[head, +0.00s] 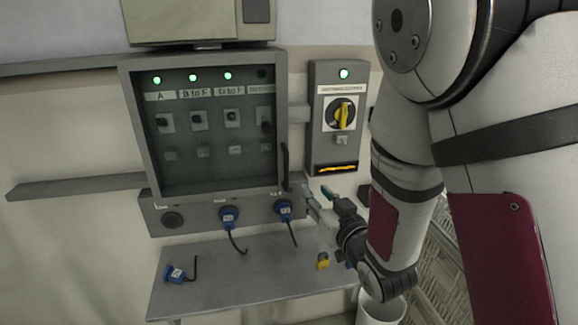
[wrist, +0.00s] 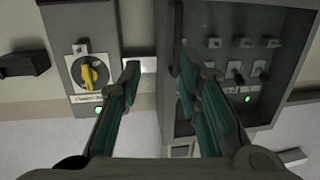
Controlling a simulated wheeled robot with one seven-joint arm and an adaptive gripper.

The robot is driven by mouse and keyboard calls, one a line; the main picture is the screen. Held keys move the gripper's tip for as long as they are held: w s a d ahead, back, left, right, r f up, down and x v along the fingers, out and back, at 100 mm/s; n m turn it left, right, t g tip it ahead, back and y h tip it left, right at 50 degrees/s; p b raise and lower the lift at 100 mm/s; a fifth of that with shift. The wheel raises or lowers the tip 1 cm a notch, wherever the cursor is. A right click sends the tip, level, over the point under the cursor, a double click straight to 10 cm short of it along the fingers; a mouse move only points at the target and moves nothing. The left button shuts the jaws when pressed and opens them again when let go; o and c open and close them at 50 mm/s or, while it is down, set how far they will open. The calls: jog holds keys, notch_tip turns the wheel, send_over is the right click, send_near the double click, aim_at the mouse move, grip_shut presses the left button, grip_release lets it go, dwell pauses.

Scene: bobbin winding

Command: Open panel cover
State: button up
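The panel cover (head: 210,125) is a closed, dark see-through door on the grey control box. Its black upright handle (head: 285,163) is at the right edge of the cover. My gripper (head: 316,192) is at the lower right of the handle, its teal fingers spread. In the wrist view, which is upside down, my gripper (wrist: 159,68) is open and empty. The handle (wrist: 175,30) appears as a dark upright bar near the right finger's tip. I cannot tell whether they touch.
A switch box with a yellow rotary knob (head: 343,114) is right of the panel. Below are blue plugs (head: 229,216) in sockets and a shelf (head: 235,282) with a loose blue plug (head: 175,274) and a yellow item (head: 322,261). A white bin (head: 381,311) stands below right.

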aim_at(287, 171)
jog(key=shift+n+y, duration=0.4)
jog(key=shift+y, duration=0.2)
jog(key=b+x, duration=0.1)
jog(key=x, duration=0.3)
jog(key=a+b+x, duration=0.1)
jog(key=x, duration=0.4)
jog(key=s+b+x, duration=0.1)
jog(key=x, duration=0.3)
jog(key=shift+w+a+r, duration=0.2)
jog(key=shift+w+a, duration=0.05)
jog(key=shift+a, duration=0.25)
grip_shut()
